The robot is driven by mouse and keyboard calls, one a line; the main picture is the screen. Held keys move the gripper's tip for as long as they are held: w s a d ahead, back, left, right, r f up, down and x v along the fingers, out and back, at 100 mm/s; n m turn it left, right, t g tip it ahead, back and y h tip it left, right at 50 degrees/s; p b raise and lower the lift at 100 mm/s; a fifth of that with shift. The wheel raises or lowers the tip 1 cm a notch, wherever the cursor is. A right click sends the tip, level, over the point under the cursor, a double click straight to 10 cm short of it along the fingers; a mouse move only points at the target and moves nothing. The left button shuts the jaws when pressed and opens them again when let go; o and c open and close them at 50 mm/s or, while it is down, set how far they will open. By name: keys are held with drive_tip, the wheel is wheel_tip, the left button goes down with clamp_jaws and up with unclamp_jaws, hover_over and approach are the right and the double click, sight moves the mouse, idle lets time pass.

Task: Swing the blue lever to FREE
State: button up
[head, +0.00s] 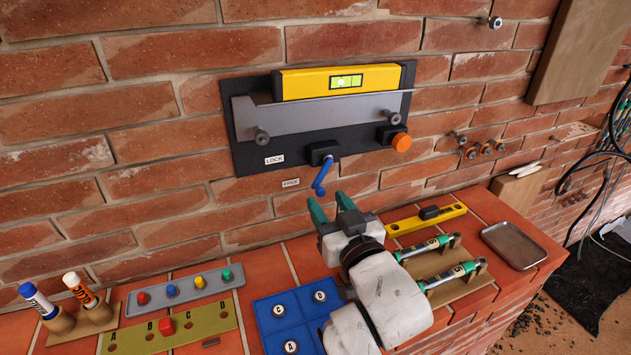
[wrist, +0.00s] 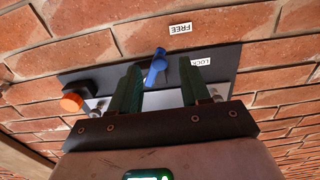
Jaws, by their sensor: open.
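The blue lever (head: 321,177) is mounted at the lower edge of the black wall plate (head: 243,158). It hangs down and slightly left from its dark pivot. The LOCK label (head: 274,160) is left of the pivot on the plate. The FREE label (head: 291,182) is on the brick, below and left of the pivot. My gripper (head: 328,207) is open and empty just below the lever's end. In the wrist view the lever (wrist: 155,70) appears between my two green fingers, with space on both sides; contact is not visible. The FREE label (wrist: 180,29) also shows there.
A yellow level (head: 300,84) rests on a grey bracket (head: 300,112) above the lever. An orange knob (head: 401,142) sits to the right. Below, the brick ledge holds a blue lettered tray (head: 264,310), a yellow bar (head: 420,222) and a metal tray (head: 512,245).

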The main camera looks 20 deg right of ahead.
sight(322, 195)
drive_tip(key=w+p, duration=0.1)
drive_tip(key=w, duration=0.5)
drive_tip(key=shift+w, duration=0.25)
drive_tip(key=shift+c, duration=0.3)
